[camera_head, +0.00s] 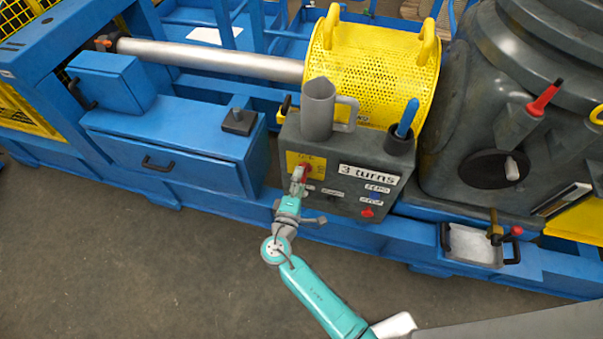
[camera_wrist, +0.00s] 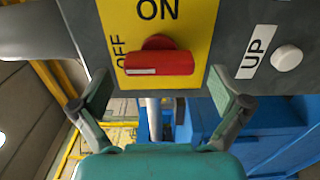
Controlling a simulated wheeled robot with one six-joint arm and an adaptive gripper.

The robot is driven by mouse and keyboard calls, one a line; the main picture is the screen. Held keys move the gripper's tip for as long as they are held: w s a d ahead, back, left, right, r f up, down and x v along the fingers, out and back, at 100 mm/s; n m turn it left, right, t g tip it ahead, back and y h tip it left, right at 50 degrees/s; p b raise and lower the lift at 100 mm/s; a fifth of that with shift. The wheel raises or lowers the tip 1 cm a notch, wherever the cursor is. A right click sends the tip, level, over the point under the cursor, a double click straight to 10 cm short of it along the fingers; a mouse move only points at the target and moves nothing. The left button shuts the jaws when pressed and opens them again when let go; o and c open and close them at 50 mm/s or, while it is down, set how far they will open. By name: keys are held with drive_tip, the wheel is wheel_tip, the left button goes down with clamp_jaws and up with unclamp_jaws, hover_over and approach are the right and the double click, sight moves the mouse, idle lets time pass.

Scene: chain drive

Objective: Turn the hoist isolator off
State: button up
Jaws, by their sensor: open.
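The hoist isolator is a red rotary handle (camera_wrist: 160,63) on a yellow plate (camera_wrist: 188,22) marked ON at the top and OFF at the left in the wrist view. The handle lies about level there, its white-marked end at the OFF side. In the head view the red handle (camera_head: 304,169) is on the upper left of the grey control box (camera_head: 345,160). My gripper (camera_wrist: 161,95) is open, one finger to each side and a little below the handle, with nothing between them. In the head view my gripper (camera_head: 298,188) is just below the handle; contact cannot be told.
A white button labelled UP (camera_wrist: 287,58) is right of the plate. The box also bears a "3 turns" label (camera_head: 368,174) and a red button (camera_head: 367,212). A grey mug (camera_head: 317,110) and a dark cup (camera_head: 399,142) stand on top. Blue drawers (camera_head: 175,140) are left.

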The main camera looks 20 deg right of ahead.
drive_tip(key=v, duration=0.9)
drive_tip(key=shift+s+a, duration=0.2)
drive_tip(key=shift+s, duration=0.05)
drive_tip(key=s+d+f+m+g+y, duration=0.1)
drive_tip(key=s+d+f+y, duration=0.2)
drive_tip(key=s, duration=0.4)
drive_tip(key=s+d+f+g+y, duration=0.1)
drive_tip(key=s+d+f+y, duration=0.15)
drive_tip(key=s, duration=0.35)
drive_tip(key=s+d+f+m+g+y, duration=0.1)
drive_tip(key=s+d+f+y, duration=0.2)
drive_tip(key=s, duration=0.4)
drive_tip(key=s+r+m+t+y, duration=0.1)
drive_tip(key=s+r+m, duration=0.3)
drive_tip(key=s+r, duration=0.3)
drive_tip(key=s+a+r+m+t+y, duration=0.1)
drive_tip(key=s+r+m, duration=0.4)
drive_tip(key=r, duration=0.9)
drive_tip(key=s+t, duration=0.1)
drive_tip(key=s, duration=0.1)
drive_tip(key=shift+s+a+r, duration=0.25)
drive_tip(key=shift+r, duration=0.05)
